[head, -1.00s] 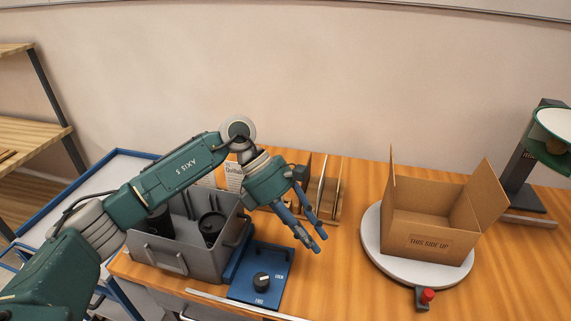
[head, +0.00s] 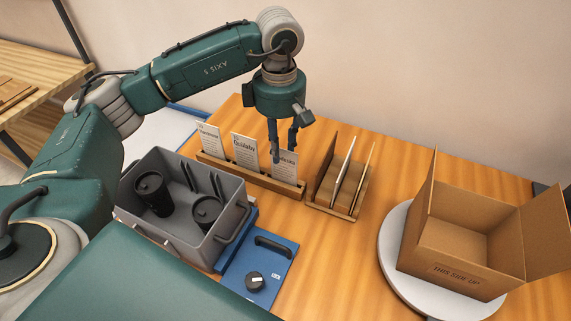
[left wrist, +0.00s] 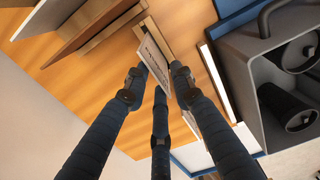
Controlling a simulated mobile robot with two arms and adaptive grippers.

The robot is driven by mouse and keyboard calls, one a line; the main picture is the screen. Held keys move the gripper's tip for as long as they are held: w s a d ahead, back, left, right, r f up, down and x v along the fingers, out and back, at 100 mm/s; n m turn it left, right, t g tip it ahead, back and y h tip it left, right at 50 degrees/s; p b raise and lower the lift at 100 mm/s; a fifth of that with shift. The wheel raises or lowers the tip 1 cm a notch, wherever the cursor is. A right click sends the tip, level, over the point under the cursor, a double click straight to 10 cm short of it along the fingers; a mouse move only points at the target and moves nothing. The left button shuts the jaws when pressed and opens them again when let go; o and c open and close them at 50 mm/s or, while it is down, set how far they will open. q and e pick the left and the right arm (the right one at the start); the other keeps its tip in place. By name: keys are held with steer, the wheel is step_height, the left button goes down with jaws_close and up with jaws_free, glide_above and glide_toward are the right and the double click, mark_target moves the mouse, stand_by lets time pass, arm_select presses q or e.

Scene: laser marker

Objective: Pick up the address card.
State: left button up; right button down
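Three white printed cards stand upright in a wooden holder (head: 240,176) at the back of the table: a left card (head: 209,139), a middle card (head: 244,149) and a right card (head: 285,168). Their small print is mostly unreadable, so I cannot tell which is the address card. My left gripper (head: 283,150) points down at the right card, fingers apart. In the left wrist view, my left gripper (left wrist: 158,75) has fingers on both sides of a card (left wrist: 154,60), with no clear grip on it. My right gripper is out of view.
A wooden rack (head: 340,195) holding thin panels is close right of the holder. An open cardboard box (head: 455,260) sits on a white turntable (head: 395,250).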

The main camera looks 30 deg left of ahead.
mark_target(281, 166)
arm_select(q)
step_height(281, 166, down, 6)
steer(key=shift+p, duration=0.75)
steer(key=shift+f, duration=0.5)
jaws_close()
